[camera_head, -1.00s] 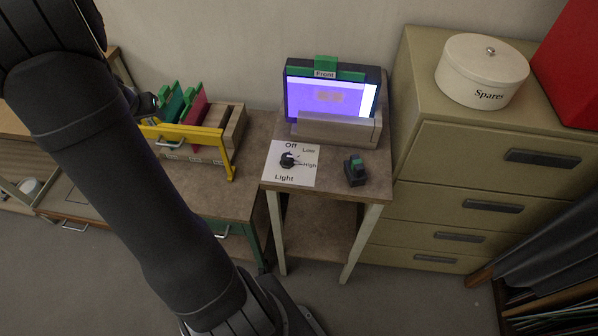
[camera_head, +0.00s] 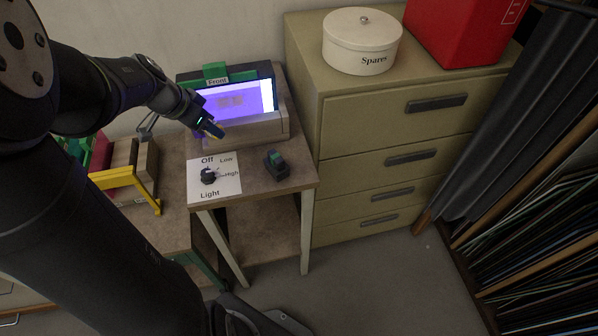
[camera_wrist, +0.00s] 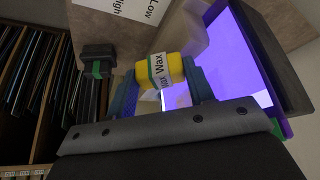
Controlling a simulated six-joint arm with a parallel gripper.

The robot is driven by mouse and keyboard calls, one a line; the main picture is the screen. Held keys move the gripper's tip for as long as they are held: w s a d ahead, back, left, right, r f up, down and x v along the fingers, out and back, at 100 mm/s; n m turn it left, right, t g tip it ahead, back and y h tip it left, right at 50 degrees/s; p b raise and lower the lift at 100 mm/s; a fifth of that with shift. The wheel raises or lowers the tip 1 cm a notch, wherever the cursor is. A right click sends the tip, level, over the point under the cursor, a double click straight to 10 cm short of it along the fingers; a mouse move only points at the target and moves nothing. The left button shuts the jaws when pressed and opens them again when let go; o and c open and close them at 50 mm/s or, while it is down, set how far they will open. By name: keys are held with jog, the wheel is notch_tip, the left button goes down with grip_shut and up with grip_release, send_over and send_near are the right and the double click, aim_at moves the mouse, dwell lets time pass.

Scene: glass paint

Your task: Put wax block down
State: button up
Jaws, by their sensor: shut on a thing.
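The wax block (camera_wrist: 158,70) is yellow with a white "Wax" label. It sits between the fingers of my gripper (camera_wrist: 160,88) in the wrist view, and the gripper is shut on it. In the head view my gripper (camera_head: 209,127) is at the front of the lit purple screen (camera_head: 232,101), above the small table, with a little yellow of the block showing at its tip. In the wrist view the screen (camera_wrist: 240,50) is right of the block. I cannot tell whether the block touches anything below it.
A dark block with a green stripe (camera_head: 277,165) stands on the small table (camera_head: 255,184), right of the light dial (camera_head: 209,175). A yellow-fronted rack (camera_head: 125,178) is at left. A drawer cabinet (camera_head: 350,110) at right bears a Spares tin (camera_head: 362,45) and a red box (camera_head: 462,30).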

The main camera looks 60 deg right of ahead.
jog(key=s+d+m, duration=0.1)
jog(key=s+m, duration=0.1)
jog(key=s, duration=0.3)
jog(key=s+d+m+g+y, duration=0.1)
jog(key=s+d+m, duration=0.1)
jog(key=s, duration=0.3)
jog(key=s+d+m+g, duration=0.1)
jog(key=s+d, duration=0.1)
jog(key=s, duration=0.3)
jog(key=shift+d+r+m, duration=0.15)
jog(key=shift+d+m, duration=0.05)
jog(key=shift+m, duration=0.2)
jog(key=s+m+g+y, duration=0.1)
jog(key=s+m+y, duration=0.2)
jog(key=s+m, duration=0.85)
jog(key=n, duration=0.5)
send_over(306, 173)
jog(key=w, duration=0.1)
jog(key=f, duration=0.7)
jog(key=shift+w+a, duration=0.1)
jog(key=shift+a, duration=0.25)
jog(key=shift+w+f, duration=0.1)
jog(key=shift+f, duration=1.9)
jog(key=shift+f, duration=0.15)
jog(key=o, duration=1.1)
jog(key=shift+c, duration=0.2)
